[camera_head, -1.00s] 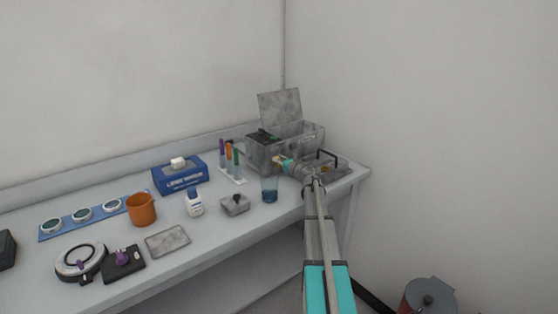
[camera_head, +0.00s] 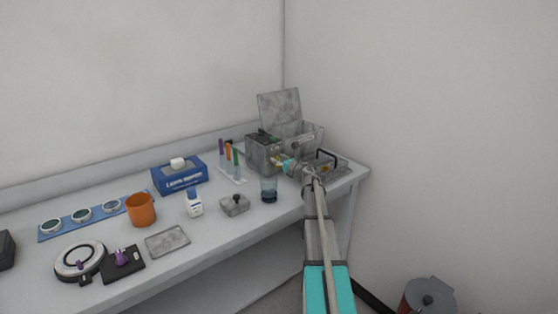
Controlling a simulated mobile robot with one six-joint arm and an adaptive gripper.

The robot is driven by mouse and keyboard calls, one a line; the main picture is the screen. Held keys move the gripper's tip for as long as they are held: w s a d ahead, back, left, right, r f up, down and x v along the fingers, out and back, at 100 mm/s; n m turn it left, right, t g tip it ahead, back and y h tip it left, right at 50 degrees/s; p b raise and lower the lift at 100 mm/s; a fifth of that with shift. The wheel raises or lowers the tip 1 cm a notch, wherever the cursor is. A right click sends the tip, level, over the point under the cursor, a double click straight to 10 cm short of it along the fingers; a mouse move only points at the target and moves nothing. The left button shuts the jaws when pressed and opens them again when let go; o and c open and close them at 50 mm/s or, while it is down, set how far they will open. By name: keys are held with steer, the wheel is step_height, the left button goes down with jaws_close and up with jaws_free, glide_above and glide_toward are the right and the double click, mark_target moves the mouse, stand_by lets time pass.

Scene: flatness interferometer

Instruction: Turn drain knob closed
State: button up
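A grey metal tank (camera_head: 301,139) with its lid (camera_head: 279,110) raised stands at the back right corner of the bench. A grey box section with a dark top (camera_head: 263,141) and a small green patch forms its left part. I cannot make out the drain knob; it is too small or hidden by my arm. My gripper (camera_head: 277,161) is low at the front of the tank, close to the box section's right side. Its fingers are too small to tell open from shut, and I cannot tell whether it touches anything.
A grey tray with a black handle (camera_head: 327,160) is right of my gripper. A bin (camera_head: 428,297) is on the floor.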

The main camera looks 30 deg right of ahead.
steer(key=shift+s, duration=0.1)
steer(key=s, duration=0.8)
steer(key=s+d, duration=0.1)
steer(key=s, duration=0.2)
steer(key=shift+s, duration=0.4)
stand_by(0.6)
